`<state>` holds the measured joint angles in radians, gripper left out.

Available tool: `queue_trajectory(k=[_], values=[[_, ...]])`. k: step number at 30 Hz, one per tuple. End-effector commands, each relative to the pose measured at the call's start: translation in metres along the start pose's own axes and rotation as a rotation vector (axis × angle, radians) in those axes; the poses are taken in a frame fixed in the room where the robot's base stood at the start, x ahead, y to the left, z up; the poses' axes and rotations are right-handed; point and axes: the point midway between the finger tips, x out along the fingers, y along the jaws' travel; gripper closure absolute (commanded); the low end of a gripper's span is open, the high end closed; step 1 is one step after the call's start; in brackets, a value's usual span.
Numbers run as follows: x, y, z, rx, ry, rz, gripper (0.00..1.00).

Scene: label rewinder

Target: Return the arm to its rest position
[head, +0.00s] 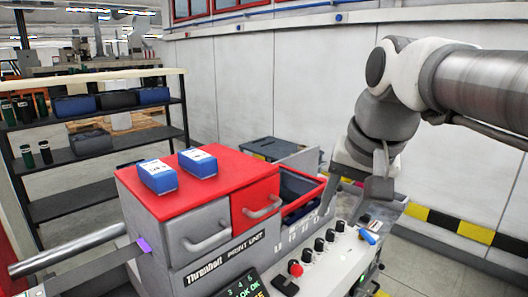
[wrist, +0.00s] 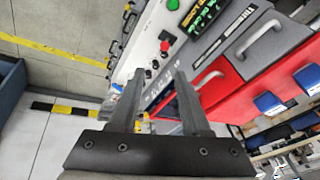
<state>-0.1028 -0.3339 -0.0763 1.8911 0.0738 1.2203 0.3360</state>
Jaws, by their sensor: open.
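My gripper (head: 379,188) hangs at the right of the head view, fingers downward, above the right end of the grey control panel (head: 318,262). In the wrist view my gripper (wrist: 158,82) has its two dark fingers spread apart, with nothing between them. The control panel and the red and grey machine (wrist: 228,84) lie beyond the fingers. My arm comes in from the right edge in the head view, bent down at the wrist. I cannot tell the exact gap between the fingertips and the panel.
The print unit's red top (head: 225,170) carries two blue boxes (head: 158,176) (head: 198,162). A red-rimmed open compartment (head: 300,188) is right of the red handled front (head: 256,204). A shelf rack (head: 75,155) stands left. A pale wall (head: 300,80) runs behind; floor at right is clear.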

Motion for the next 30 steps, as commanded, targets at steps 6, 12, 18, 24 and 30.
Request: queue_trajectory(k=[6,12,18,24,30], values=[[0.032,0.039,0.064,-0.164,0.076,0.027,0.53],[0.063,0.065,0.108,-0.290,0.127,0.061,0.53],[0.077,0.076,0.126,-0.345,0.148,0.080,0.53],[0.079,0.077,0.127,-0.350,0.147,0.081,0.53],[0.079,0.077,0.127,-0.348,0.146,0.081,0.53]])
